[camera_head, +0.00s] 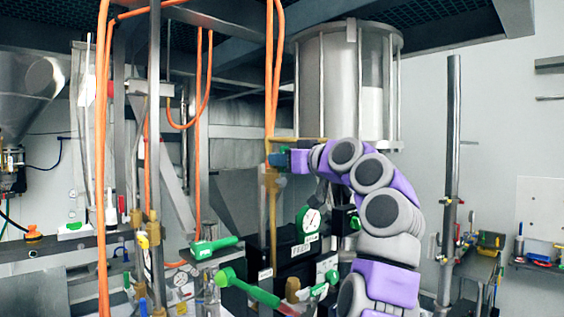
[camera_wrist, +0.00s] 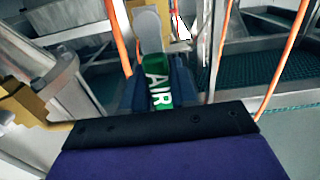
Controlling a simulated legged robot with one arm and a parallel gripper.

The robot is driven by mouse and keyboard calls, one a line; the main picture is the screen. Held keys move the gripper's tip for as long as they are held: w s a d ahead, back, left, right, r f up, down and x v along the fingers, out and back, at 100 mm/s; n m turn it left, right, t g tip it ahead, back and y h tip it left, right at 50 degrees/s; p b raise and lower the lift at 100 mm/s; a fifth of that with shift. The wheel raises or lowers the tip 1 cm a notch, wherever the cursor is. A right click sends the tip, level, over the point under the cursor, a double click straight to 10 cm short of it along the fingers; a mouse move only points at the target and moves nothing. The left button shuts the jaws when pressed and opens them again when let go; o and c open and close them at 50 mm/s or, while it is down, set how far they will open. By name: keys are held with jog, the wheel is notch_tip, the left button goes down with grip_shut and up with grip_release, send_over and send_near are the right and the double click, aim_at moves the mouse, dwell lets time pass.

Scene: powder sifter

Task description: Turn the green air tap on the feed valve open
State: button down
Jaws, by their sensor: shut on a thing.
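The green air tap (camera_wrist: 157,84) has white letters reading AIR and shows between the two dark fingers of my gripper (camera_wrist: 159,92) in the wrist view. The fingers are shut on its green lever. A grey rounded piece (camera_wrist: 147,30) extends beyond the green part. In the head view my gripper (camera_head: 289,160) reaches left to the upright brass pipe, and a small green bit of the tap (camera_head: 276,160) shows at its tips. A black unit labelled FEED (camera_head: 295,247) with a round gauge (camera_head: 311,221) sits below. The valve's inside is hidden.
Orange hoses (camera_head: 270,70) hang close to my gripper. Other green-handled valves (camera_head: 213,246) sit lower left, with a long green lever (camera_head: 250,290) in front. A grey post (camera_head: 452,150) stands at right.

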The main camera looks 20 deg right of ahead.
jog(key=shift+s+r, duration=0.2)
jog(key=shift+r, duration=0.15)
jog(key=c, duration=1.1)
grip_release()
jog(key=shift+s, duration=0.1)
jog(key=shift+o, duration=0.7)
jog(key=shift+d+f, duration=0.1)
jog(key=shift+w+f, duration=0.2)
jog(key=b+v, duration=0.4)
jog(key=v, duration=1.3)
jog(key=shift+d, duration=0.2)
